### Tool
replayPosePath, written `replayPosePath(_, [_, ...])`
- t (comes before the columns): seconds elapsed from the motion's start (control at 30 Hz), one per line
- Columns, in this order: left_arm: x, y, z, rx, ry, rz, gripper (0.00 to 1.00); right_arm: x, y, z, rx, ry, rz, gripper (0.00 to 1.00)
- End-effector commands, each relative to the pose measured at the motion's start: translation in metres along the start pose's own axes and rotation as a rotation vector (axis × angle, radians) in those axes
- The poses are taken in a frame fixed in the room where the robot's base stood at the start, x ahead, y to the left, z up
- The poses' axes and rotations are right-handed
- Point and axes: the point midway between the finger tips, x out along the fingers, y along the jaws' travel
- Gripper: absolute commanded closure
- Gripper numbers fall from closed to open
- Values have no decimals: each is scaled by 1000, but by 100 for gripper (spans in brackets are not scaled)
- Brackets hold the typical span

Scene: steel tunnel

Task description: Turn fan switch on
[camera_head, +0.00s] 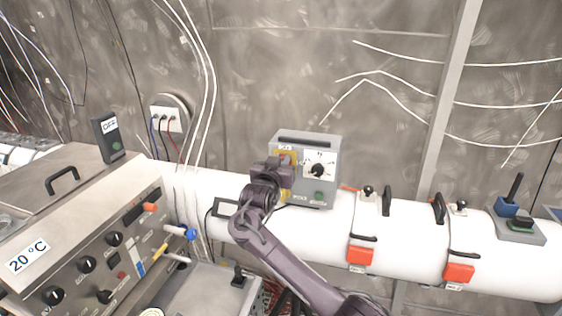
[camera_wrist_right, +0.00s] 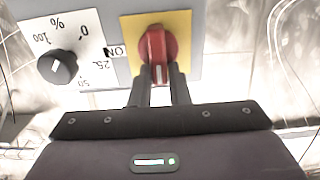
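The fan switch (camera_wrist_right: 157,48) is a red rotary knob on a yellow plate, seen close in the right wrist view, with the word ON beside it. It sits on a grey control box (camera_head: 328,150) on the white pipe, left of a dial. My right gripper (camera_wrist_right: 160,78) is at the switch, its two dark fingers close together on either side of the red handle and appearing shut on it. In the head view, my right gripper (camera_head: 272,172) covers most of the yellow plate. My left gripper is not in view.
A dial (camera_wrist_right: 57,66) with percent marks is beside the switch. A console (camera_head: 95,250) with knobs stands at the left, with an OFF box (camera_head: 108,138) on top. Red-handled clamps (camera_head: 360,256) and a blue-lever box (camera_head: 513,220) sit along the pipe (camera_head: 410,240).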

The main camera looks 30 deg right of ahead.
Motion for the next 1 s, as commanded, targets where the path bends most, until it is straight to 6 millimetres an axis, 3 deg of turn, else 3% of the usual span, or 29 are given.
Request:
replayPosePath(0.1, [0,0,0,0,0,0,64,0,0,0,0,0,0,100])
replayPosePath(0.47, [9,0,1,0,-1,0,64,0,1,3,38,-1,0,100])
replayPosePath(0.67, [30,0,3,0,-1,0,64,-1,3,6,144,-1,-1,100])
replayPosePath(1.0, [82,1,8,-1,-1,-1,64,-1,9,11,449,-2,0,100])
